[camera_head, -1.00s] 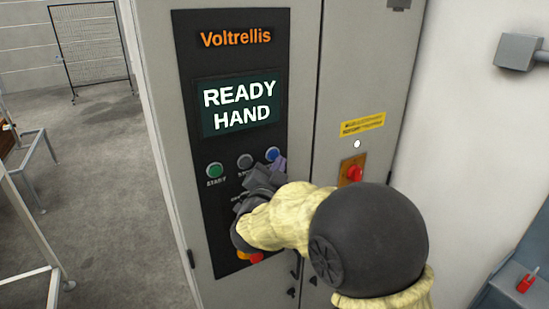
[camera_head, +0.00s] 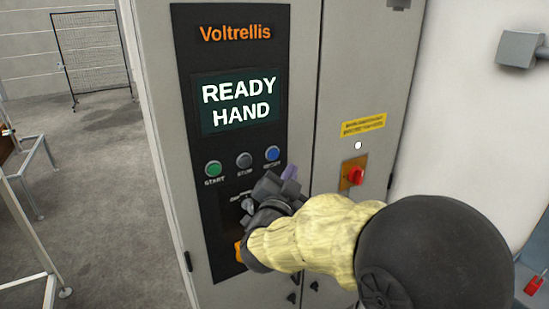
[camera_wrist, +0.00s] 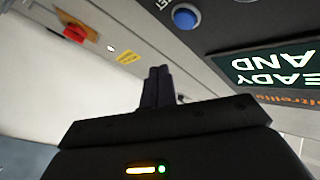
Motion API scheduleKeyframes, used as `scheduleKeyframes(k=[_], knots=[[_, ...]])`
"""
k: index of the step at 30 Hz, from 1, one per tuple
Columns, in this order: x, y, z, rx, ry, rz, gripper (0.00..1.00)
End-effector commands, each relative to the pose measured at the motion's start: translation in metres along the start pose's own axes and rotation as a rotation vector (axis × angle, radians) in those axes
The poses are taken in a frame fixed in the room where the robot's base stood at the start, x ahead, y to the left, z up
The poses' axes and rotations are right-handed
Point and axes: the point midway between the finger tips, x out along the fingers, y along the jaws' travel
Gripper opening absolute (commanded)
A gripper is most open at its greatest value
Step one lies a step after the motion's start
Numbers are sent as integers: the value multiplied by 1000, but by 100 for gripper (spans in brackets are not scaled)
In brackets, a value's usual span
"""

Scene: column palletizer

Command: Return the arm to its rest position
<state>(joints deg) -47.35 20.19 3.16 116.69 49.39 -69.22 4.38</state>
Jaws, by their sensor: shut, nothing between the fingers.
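My arm reaches from the lower right of the head view toward the control cabinet. My gripper (camera_head: 286,180) is in front of the black panel, below and slightly right of the blue button. In the wrist view my gripper (camera_wrist: 157,84) has its two dark fingers together with nothing between them. My arm hides the lower part of the panel. I cannot tell exactly how far the fingertips are from the panel, but they look clear of the buttons.
The Voltrellis cabinet (camera_head: 360,60) carries a screen (camera_head: 238,103) reading READY HAND. Below are a green button (camera_head: 213,168), a grey button (camera_head: 244,160) and a blue button (camera_head: 272,153). Open floor (camera_head: 110,180) lies left.

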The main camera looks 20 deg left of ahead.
Motion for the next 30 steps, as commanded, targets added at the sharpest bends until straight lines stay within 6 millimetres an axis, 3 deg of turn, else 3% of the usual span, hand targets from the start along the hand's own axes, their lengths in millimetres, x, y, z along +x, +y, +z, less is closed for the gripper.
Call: scheduleKeyframes(k=[20,25,30], knots=[[3,4,-1,-9,-13,2,0],[13,37,0,-71,-122,17,0],[13,100,3,-182,-334,61,0]])
